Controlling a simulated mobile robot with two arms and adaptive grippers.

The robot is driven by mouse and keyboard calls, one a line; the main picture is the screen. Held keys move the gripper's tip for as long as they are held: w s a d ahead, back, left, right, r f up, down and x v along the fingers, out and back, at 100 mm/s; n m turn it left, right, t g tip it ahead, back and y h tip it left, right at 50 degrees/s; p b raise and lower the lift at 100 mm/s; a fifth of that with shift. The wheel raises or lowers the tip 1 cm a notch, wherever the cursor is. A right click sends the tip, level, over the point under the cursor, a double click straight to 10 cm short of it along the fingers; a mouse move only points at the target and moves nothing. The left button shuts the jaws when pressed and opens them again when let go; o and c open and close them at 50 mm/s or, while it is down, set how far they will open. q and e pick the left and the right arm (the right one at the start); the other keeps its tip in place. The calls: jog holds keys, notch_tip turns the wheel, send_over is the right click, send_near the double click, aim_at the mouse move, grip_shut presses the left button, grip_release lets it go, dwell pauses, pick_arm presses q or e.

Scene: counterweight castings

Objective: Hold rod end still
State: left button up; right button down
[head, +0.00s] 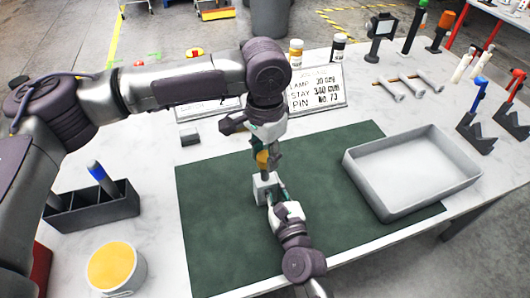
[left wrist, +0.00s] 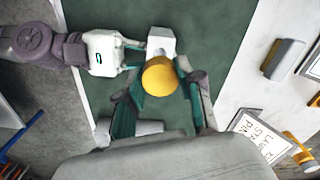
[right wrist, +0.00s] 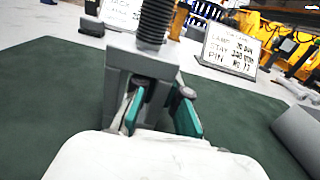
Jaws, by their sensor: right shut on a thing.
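A light grey block (head: 262,186) stands on the green mat (head: 215,225); it also shows in the left wrist view (left wrist: 161,40). In the right wrist view a dark threaded rod (right wrist: 154,20) rises from the block (right wrist: 120,62). A yellow round cap (left wrist: 159,77) sits above the block and shows small in the head view (head: 262,158). My left gripper (left wrist: 163,88) is above, its fingers open on either side of the cap.
A grey tray (head: 352,172) stands on the mat's right side. A sign (head: 316,90) and two bottles stand behind. A dark caddy (head: 110,212) and a yellow-filled tub (head: 134,278) are at left. Bolts (head: 395,93) and V-shaped stands (head: 478,138) are at right. The mat's front left is clear.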

pick_arm(q)
grip_shut()
jog(key=o, duration=0.9)
grip_release()
jog(key=shift+r, duration=0.1)
notch_tip(320, 180, up, 12)
pick_arm(e)
jog(key=c, duration=1.1)
grip_release()
jog(key=shift+c, duration=0.2)
